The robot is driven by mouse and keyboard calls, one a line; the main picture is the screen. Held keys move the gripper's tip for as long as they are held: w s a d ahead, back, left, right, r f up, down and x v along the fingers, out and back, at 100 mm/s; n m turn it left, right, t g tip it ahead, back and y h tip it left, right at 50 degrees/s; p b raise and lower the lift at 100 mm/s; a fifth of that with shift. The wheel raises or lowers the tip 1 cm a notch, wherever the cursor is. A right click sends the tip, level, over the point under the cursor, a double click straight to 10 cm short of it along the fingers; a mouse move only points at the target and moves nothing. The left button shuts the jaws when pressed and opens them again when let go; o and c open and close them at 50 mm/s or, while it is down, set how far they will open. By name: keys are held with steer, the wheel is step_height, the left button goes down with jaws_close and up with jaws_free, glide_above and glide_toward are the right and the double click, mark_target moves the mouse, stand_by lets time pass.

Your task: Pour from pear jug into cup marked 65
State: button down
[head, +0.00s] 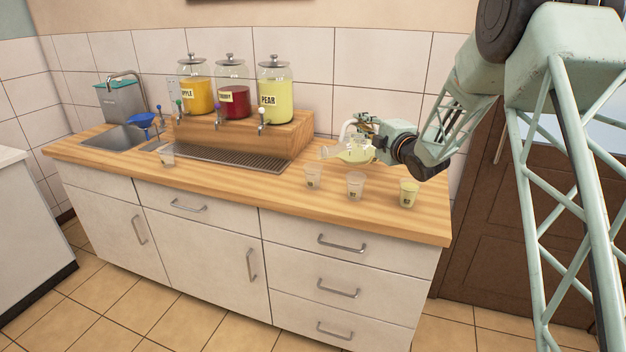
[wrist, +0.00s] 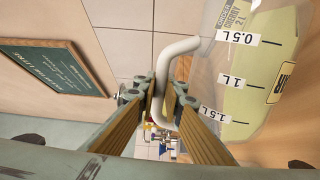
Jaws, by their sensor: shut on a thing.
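My gripper (head: 362,128) is shut on the white handle of a clear jug (head: 352,154) holding pale yellow-green liquid. The jug is tipped over on its side above the counter, its mouth end toward the left. In the wrist view, the handle passes between my fingertips (wrist: 165,98), and the jug (wrist: 208,75) shows litre marks. Below stand a left cup (head: 313,177), a middle cup (head: 355,187) and a right cup (head: 408,194) with pale yellow-green liquid. Each has a small label too small to read, so I cannot tell which is 65. No stream is clearly visible.
A wooden stand (head: 285,140) bears the apple (head: 196,97), red (head: 233,103) and pear (head: 275,100) dispensers above a drip grate (head: 225,158). The counter front (head: 240,190) is clear.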

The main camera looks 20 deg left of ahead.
steer(key=shift+s+a+r+n+b, duration=0.3)
steer(key=shift+r+n+b, duration=0.1)
steer(key=shift+r, duration=0.2)
steer(key=shift+s+a+r+n, duration=0.25)
steer(key=shift+a+r+n, duration=0.05)
steer(key=shift+r, duration=0.15)
stand_by(7.0)
